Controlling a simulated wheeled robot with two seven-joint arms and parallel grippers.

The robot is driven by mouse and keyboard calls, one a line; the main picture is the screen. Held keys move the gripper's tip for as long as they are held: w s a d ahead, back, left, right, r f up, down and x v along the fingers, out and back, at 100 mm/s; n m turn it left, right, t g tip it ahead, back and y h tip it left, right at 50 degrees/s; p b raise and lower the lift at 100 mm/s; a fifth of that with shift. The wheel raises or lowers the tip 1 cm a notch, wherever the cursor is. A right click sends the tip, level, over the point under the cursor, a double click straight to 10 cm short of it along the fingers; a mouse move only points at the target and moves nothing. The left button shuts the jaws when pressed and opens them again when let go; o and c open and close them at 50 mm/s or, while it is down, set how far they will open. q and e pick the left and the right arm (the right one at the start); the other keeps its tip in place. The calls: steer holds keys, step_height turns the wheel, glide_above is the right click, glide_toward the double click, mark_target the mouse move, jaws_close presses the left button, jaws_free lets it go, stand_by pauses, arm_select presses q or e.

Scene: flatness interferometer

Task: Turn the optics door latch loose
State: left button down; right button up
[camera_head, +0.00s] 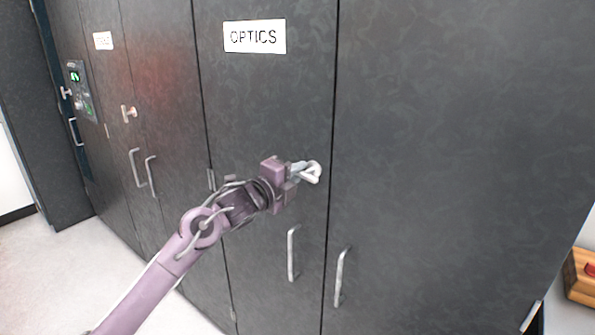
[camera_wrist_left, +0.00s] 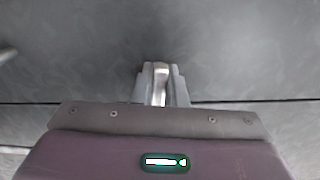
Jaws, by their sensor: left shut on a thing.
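The optics door (camera_head: 265,110) is a dark grey mottled panel under a white OPTICS sign (camera_head: 254,37) in the head view. Its pale metal latch (camera_head: 313,172) sits near the door's right edge. My left gripper (camera_head: 300,172) is at the latch, with its fingers shut on it. In the left wrist view the latch (camera_wrist_left: 160,80) shows as a light bar between the two fingertips of my left gripper (camera_wrist_left: 161,88). The base of the latch is partly hidden by the fingers. My right gripper is in neither view.
Vertical bar handles stand below the latch, one on the optics door (camera_head: 292,254) and one on the panel to its right (camera_head: 341,278). Further left are another door latch (camera_head: 128,113) and a control panel (camera_head: 80,88). A wooden box with a red top (camera_head: 580,277) is at lower right. Pale floor (camera_head: 60,270) is clear at lower left.

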arm_select(q)
steer(key=shift+f+n, duration=0.1)
steer(key=shift+n, duration=0.3)
steer(key=c, duration=1.5)
jaws_free()
steer(key=shift+o, duration=0.2)
steer(key=shift+s+a, duration=0.15)
steer(key=shift+a, duration=0.05)
steer(key=b+v, duration=0.2)
steer(key=v, duration=0.5)
steer(key=shift+s, duration=0.15)
steer(key=shift+a+f, duration=0.1)
